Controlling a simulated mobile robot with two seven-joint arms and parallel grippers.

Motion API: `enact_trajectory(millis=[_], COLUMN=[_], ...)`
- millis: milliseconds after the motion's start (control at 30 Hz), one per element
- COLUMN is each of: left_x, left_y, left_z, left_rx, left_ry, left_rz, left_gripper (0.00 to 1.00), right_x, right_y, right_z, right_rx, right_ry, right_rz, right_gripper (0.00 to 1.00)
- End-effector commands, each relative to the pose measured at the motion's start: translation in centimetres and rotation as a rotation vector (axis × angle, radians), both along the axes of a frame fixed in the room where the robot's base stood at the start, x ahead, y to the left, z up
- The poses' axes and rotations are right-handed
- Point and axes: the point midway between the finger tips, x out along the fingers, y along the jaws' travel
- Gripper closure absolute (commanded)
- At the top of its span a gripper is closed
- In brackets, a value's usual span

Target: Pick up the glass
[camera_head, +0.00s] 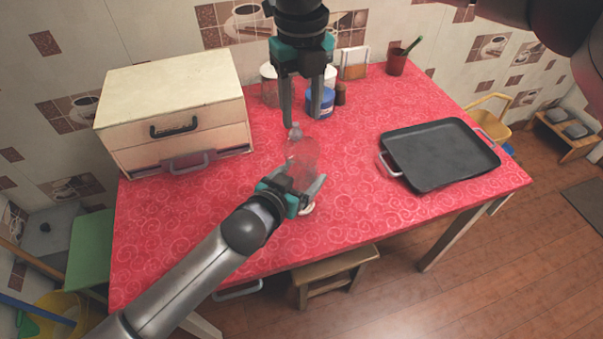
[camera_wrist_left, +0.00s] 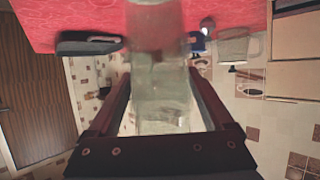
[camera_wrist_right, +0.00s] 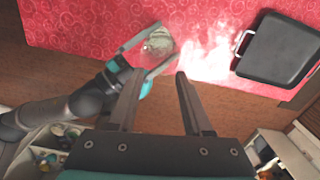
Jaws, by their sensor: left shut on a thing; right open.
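The glass (camera_head: 303,153) is a clear, see-through vessel over the red counter in the head view. My left gripper (camera_head: 300,181) comes in from the lower left and is shut around it. In the left wrist view the glass (camera_wrist_left: 160,85) fills the space between the fingers. In the right wrist view it shows as a round clear shape (camera_wrist_right: 158,42) between the left fingers. I cannot tell whether its base touches the cloth. My right gripper (camera_head: 303,118) is open and empty, pointing down just behind and above the glass.
A black pan (camera_head: 440,154) lies on the right of the red counter (camera_head: 180,235). A cream drawer box (camera_head: 175,108) stands at the back left. A blue-labelled jar (camera_head: 321,102) and a red cup with a green item (camera_head: 397,64) stand at the back. The front left is clear.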

Motion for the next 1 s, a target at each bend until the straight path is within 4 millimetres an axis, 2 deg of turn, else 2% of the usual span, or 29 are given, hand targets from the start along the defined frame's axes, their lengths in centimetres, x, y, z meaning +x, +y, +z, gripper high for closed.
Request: enact_trajectory(millis=[33, 233, 433, 667, 1000], left_x=[0.0, 0.0, 0.0, 0.0, 0.0], left_y=[0.0, 0.0, 0.0, 0.0, 0.0], left_z=[0.0, 0.0, 0.0, 0.0, 0.0], left_rx=[0.0, 0.0, 0.0, 0.0, 0.0], left_ry=[0.0, 0.001, 0.001, 0.001, 0.001], left_rz=[0.0, 0.0, 0.0, 0.0, 0.0], left_gripper=[0.64, 0.85, 0.86, 0.86, 0.86], right_x=[0.0, 0.0, -0.6, -3.0, -4.4], right_y=[0.0, 0.0, 0.0, 0.2, -0.6], right_z=[0.0, 0.0, -0.5, -1.8, -0.6], right_rx=[0.0, 0.0, -0.001, 0.014, 0.108], right_ry=[0.0, 0.0, -0.002, -0.065, -0.282], right_rz=[0.0, 0.0, 0.008, 0.018, -0.082], right_gripper=[0.5, 0.5, 0.28, 0.02, 0.0])
